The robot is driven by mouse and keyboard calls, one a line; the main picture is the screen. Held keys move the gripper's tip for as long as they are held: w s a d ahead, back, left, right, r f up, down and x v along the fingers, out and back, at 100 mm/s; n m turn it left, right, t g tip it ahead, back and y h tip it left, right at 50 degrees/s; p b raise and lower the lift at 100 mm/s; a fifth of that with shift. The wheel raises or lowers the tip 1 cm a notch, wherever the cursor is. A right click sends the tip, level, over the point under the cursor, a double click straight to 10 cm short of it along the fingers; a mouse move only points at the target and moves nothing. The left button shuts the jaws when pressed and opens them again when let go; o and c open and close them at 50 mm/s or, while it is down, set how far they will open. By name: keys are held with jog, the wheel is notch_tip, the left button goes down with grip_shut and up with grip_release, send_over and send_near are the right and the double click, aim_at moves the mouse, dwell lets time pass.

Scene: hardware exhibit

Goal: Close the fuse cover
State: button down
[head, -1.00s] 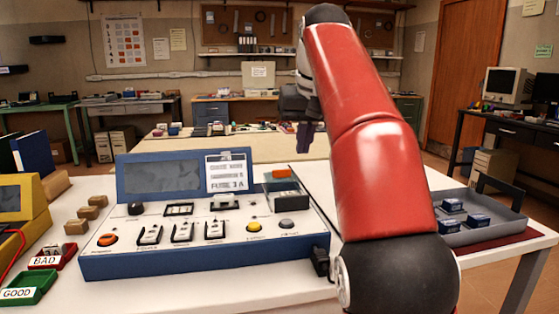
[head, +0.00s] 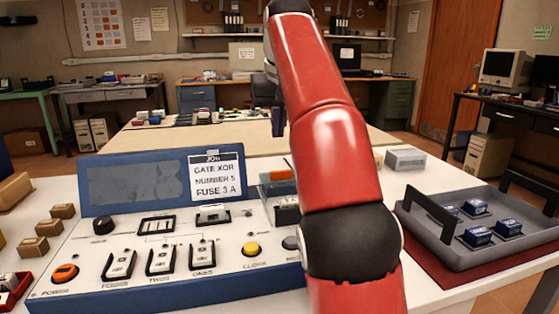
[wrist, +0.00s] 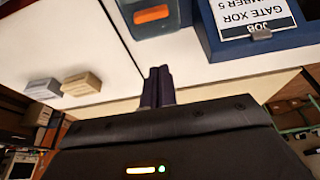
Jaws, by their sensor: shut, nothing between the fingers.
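The blue test console (head: 150,294) stands on the white table, with a job card (head: 216,178) on its upright panel. At its right end is the fuse holder (head: 287,212), a dark box. A translucent fuse cover (head: 272,190) with an orange part (head: 283,175) appears to stand raised behind it, partly hidden by my arm. In the wrist view the cover (wrist: 141,32) and its orange strip are at the top. My gripper (wrist: 158,88) is shut and empty. In the head view my gripper (head: 278,125) hangs beyond the console, apart from the cover.
A grey tray (head: 470,262) with several blue boxes is at the right on a red mat. A pale block (head: 405,158) lies behind it. Several wooden blocks (head: 48,229) are left of the console. A long table (head: 240,140) stands behind.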

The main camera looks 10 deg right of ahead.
aim_at(280, 181)
jog(key=b+x, duration=0.2)
jog(key=x, duration=0.6)
jog(key=shift+s+f, duration=0.1)
jog(key=shift+s+b, duration=0.45)
jog(key=shift+s, duration=1.5)
